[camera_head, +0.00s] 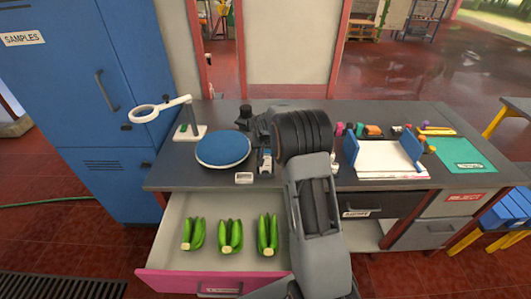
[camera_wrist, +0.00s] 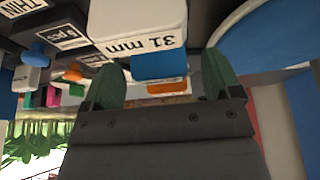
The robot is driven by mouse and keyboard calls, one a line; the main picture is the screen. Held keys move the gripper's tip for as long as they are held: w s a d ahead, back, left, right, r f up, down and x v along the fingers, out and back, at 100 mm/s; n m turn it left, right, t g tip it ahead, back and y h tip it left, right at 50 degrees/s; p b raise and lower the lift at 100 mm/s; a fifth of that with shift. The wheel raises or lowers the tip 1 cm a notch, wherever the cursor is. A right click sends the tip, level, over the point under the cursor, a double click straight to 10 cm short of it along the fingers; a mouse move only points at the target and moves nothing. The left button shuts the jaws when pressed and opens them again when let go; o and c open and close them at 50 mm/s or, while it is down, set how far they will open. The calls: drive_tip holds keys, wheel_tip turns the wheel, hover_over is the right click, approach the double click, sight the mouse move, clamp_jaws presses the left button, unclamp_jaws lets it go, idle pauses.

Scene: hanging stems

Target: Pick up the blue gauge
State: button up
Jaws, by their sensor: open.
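A small blue piece, which looks like the blue gauge (camera_wrist: 160,66), shows in the wrist view between my fingertips, by a white block (camera_wrist: 140,22) marked "31 mm". In the head view a small blue and white item (camera_head: 265,161), probably the same gauge, stands on the counter just left of my arm. My gripper (camera_wrist: 162,72) is open, with its two green fingers on either side of the blue piece. I cannot tell whether they touch it. In the head view my arm hides the fingertips.
A round blue pad (camera_head: 222,148) lies left of the gauge, with a magnifier stand (camera_head: 188,131) beyond. A small white tag (camera_head: 244,178) lies at the counter's front. The open drawer (camera_head: 180,275) below holds green bunches (camera_head: 230,234). A blue-ended rack (camera_head: 390,158) stands right of my arm.

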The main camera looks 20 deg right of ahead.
drive_tip(key=shift+w+f, duration=0.2)
drive_tip(key=shift+f, duration=0.35)
drive_tip(key=shift+c, duration=0.2)
drive_tip(key=c, duration=0.9)
